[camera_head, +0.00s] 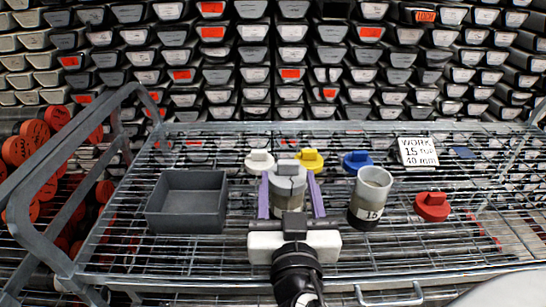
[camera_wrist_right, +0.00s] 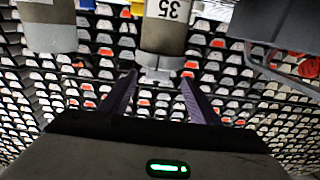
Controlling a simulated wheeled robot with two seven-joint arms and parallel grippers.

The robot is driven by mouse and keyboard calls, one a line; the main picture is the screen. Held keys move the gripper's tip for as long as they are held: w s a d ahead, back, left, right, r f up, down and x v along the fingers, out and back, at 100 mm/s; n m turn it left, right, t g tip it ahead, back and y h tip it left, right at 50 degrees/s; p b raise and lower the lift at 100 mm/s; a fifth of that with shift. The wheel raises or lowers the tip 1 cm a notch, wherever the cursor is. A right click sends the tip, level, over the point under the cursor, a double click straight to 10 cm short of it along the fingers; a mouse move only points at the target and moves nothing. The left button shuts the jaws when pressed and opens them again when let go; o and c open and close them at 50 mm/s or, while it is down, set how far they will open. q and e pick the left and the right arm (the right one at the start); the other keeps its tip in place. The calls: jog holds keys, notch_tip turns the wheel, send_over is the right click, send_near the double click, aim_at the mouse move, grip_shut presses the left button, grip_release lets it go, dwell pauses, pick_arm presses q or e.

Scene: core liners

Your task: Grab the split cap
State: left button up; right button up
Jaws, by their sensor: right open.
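A grey cap (camera_head: 288,170) sits on top of an upright core liner (camera_head: 286,200), labelled 35 in the right wrist view (camera_wrist_right: 165,30). That view is upside down, and the cap (camera_wrist_right: 155,74) shows below the liner. My right gripper (camera_head: 291,190) is open, with one purple finger on each side of the liner in the head view. In the right wrist view, the cap lies just beyond and between its fingertips (camera_wrist_right: 160,82); contact cannot be told. Loose white (camera_head: 259,161), yellow (camera_head: 309,160), blue (camera_head: 356,161) and red (camera_head: 432,206) caps lie on the rack. No split is clear.
A dark grey open tray (camera_head: 187,224) stands left on the wire rack (camera_head: 330,262). A second liner (camera_head: 371,198), labelled 15, stands close on the right. A white sign (camera_head: 418,151) is at the back right. A metal rail (camera_head: 35,245) bounds the left.

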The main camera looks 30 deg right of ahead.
aim_at(288, 168)
jog(key=p+x, duration=0.1)
jog(key=x, duration=0.2)
jog(key=shift+w+d+r, duration=0.15)
jog(key=shift+w+d, duration=0.05)
jog(key=shift+d, duration=0.05)
jog(key=shift+w+d, duration=0.3)
jog(key=shift+w, duration=0.15)
jog(key=p+x, duration=0.1)
jog(key=x, duration=0.3)
jog(key=shift+w+d+p, duration=0.15)
jog(key=shift+w+p, duration=0.05)
jog(key=shift+p, duration=0.15)
jog(key=shift+w+d, duration=0.1)
jog(key=shift+w, duration=0.05)
pick_arm(q)
jog(key=shift+v, duration=0.95)
pick_arm(e)
jog(key=c, duration=1.1)
pick_arm(q)
jog(key=shift+a, duration=0.15)
